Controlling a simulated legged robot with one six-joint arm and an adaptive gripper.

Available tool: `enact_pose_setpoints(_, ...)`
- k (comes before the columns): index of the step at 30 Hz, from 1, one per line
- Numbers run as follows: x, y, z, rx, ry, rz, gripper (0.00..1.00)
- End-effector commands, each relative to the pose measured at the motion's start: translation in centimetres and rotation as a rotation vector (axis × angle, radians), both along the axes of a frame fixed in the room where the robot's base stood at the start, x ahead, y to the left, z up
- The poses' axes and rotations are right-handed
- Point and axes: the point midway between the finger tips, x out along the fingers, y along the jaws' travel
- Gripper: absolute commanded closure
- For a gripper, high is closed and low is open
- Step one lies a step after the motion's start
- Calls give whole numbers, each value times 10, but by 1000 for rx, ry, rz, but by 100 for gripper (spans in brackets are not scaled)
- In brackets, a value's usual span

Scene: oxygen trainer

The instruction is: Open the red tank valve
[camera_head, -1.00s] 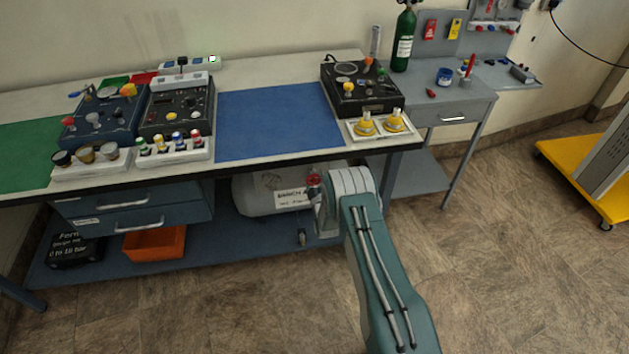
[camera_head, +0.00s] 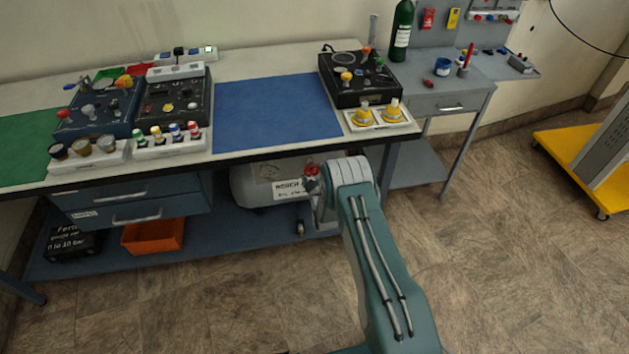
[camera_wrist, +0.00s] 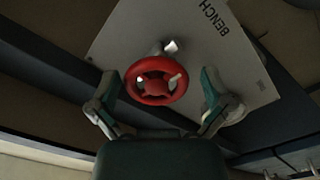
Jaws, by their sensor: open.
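The red tank valve (camera_wrist: 157,81) is a round handwheel on a short metal stem in the wrist view. It lies between the two open fingers of my gripper (camera_wrist: 160,98), with a gap on each side. My gripper's fingers are mostly hidden there behind my arm. A white plate marked BENCH (camera_wrist: 205,40) lies behind the wheel in the wrist view.
The bench top (camera_head: 290,62) overhangs the tank. A lower shelf (camera_head: 215,245) holds an orange bin (camera_head: 153,236) and a black box (camera_head: 73,242). Blue drawers (camera_head: 130,203) stand left of the tank.

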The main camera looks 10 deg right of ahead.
Motion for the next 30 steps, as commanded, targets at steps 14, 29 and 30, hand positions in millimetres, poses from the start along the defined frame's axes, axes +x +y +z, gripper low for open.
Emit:
enact_pose_setpoints(14,-80,1,-2,-1,6,0,0)
enact_pose_setpoints(29,-117,1,-2,-1,4,1,0)
enact_pose_setpoints(30,-117,1,-2,-1,4,1,0)
